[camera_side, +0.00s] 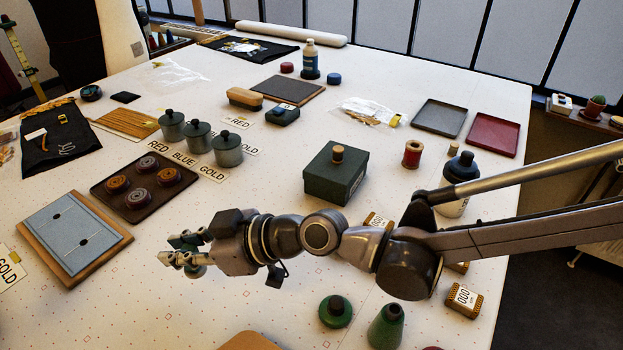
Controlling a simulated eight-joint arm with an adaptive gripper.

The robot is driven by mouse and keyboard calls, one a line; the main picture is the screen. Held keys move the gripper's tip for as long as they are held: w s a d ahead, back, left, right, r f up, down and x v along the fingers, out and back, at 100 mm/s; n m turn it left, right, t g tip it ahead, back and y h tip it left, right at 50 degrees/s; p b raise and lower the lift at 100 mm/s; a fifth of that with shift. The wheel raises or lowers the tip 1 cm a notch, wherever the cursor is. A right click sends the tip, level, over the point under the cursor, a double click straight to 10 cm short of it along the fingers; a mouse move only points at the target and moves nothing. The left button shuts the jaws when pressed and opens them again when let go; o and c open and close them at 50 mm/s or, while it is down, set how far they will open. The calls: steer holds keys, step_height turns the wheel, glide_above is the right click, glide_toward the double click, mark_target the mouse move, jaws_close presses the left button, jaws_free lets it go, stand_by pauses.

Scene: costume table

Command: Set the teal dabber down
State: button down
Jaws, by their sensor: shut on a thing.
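My gripper (172,258) is left of centre in the side view, reaching left over the white table (130,308). It is shut on a small teal thing, apparently the teal dabber (184,241), which shows in part at the fingers. The fingers hide most of it, so its tilt and lower end are unclear. I cannot tell whether it touches the table or hangs just above it.
A light-blue board (72,238) on wood lies left of my gripper. A dark tray (128,172) with several round discs, lidded grey pots (199,134) and a dark green box (336,180) stand behind. Green pieces (336,311) stand in front, right. The front-left table is clear.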

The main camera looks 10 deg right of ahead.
mark_target(193, 271)
steer(key=shift+s+a+f, duration=0.2)
steer(key=shift+a+f, duration=0.2)
steer(key=shift+a, duration=0.1)
steer(key=shift+f, duration=1.95)
steer(key=shift+f, duration=0.15)
steer(key=c, duration=1.3)
jaws_free()
steer(key=shift+o, duration=0.2)
